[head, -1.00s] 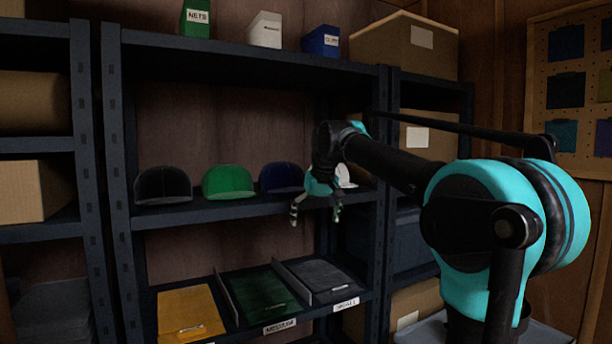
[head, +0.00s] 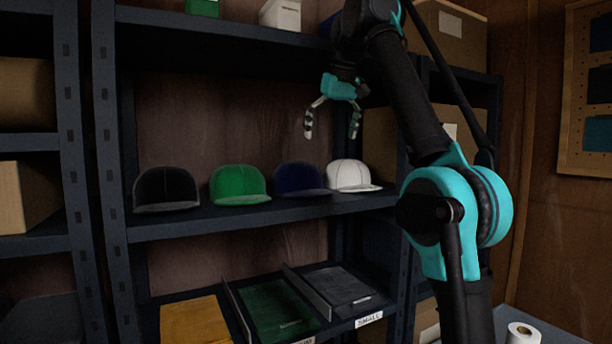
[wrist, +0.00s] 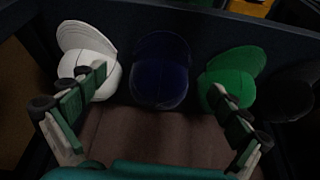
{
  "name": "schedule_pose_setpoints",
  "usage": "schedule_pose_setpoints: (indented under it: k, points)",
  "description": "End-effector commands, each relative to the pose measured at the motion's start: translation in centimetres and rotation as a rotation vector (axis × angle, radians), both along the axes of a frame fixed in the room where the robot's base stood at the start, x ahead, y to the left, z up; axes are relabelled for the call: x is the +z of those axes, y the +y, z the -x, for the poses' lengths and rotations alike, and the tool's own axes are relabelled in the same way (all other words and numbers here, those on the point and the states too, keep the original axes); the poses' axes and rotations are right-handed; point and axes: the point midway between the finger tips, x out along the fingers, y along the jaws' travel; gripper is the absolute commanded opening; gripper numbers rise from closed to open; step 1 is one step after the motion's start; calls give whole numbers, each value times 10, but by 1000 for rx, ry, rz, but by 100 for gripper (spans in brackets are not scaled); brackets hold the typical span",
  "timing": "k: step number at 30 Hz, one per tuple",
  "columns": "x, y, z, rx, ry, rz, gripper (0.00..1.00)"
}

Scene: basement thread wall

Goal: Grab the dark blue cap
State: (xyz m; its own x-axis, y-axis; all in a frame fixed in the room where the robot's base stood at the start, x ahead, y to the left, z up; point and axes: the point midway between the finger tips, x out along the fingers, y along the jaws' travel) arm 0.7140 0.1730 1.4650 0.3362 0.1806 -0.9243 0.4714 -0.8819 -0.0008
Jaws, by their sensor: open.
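The dark blue cap (head: 297,178) sits on the middle shelf, between a green cap (head: 238,184) on its left and a white cap (head: 352,175) on its right. My gripper (head: 332,122) is open and empty, above the shelf and over the gap between the blue and white caps, pointing down. In the wrist view the dark blue cap (wrist: 160,72) lies between my two fingers (wrist: 158,95), beyond their tips. One finger overlaps the white cap (wrist: 88,58) and the other overlaps the green cap (wrist: 232,80) in that view.
A black cap (head: 165,189) sits at the left end of the shelf (head: 260,214). The upper shelf (head: 230,30) is close to my gripper and arm. Below are trays with folded yellow, green and grey items. A white roll (head: 522,333) stands at lower right.

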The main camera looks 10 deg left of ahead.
Motion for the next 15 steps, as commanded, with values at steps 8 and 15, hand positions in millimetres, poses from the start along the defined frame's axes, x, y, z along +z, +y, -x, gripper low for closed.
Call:
schedule_pose_setpoints:
  k: [8,15]
  points:
    - [7,4,11,18,-1,0,100]
    - [-13,8,5,18,-1,0,100]
